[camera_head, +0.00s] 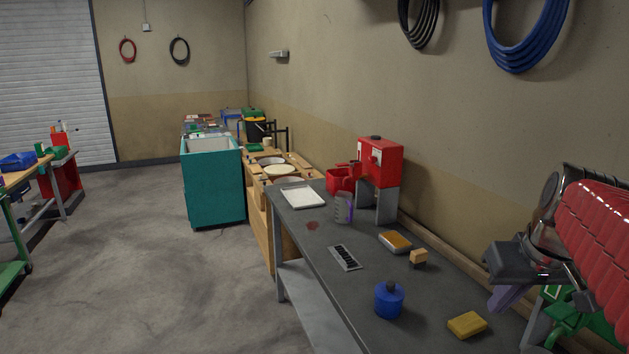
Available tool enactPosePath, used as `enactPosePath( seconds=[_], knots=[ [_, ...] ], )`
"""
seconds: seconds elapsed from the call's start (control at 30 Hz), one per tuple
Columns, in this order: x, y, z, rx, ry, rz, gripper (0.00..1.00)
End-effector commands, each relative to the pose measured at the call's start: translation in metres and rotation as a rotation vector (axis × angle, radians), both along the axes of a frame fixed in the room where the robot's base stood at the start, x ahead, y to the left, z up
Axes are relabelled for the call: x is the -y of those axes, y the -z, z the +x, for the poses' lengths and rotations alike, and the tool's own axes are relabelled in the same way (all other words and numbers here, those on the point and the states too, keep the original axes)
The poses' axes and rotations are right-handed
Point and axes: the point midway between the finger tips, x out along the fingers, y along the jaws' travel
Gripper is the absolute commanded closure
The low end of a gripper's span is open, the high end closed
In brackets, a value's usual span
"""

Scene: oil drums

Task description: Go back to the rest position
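My arm, with a red ribbed sleeve, reaches in from the right edge. My gripper (507,285) is at the right, above the far right side of the dark workbench (320,240). Only part of it shows: a dark block with a purplish piece below it. The view does not show whether its fingers are apart or together, and I see nothing clearly held in it. It looks apart from the things on the bench, though its exact height is hard to tell.
The bench bears a blue container (389,300), yellow sponge (467,325), orange-and-white sponge (395,242), wooden block (418,258), purple-grey jug (344,208), white tray (302,196) and red machine (379,162). A teal cabinet (213,185) stands beyond.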

Motion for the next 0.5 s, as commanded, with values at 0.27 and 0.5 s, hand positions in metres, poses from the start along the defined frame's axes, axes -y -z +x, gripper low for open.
enactPosePath(
  seconds=[0.27,0.5],
  knots=[
    [-0.071,0.018,-0.017,0.014,-0.048,-0.007,1.0],
    [-0.122,0.039,-0.039,0.032,-0.088,-0.009,1.0]
  ],
)
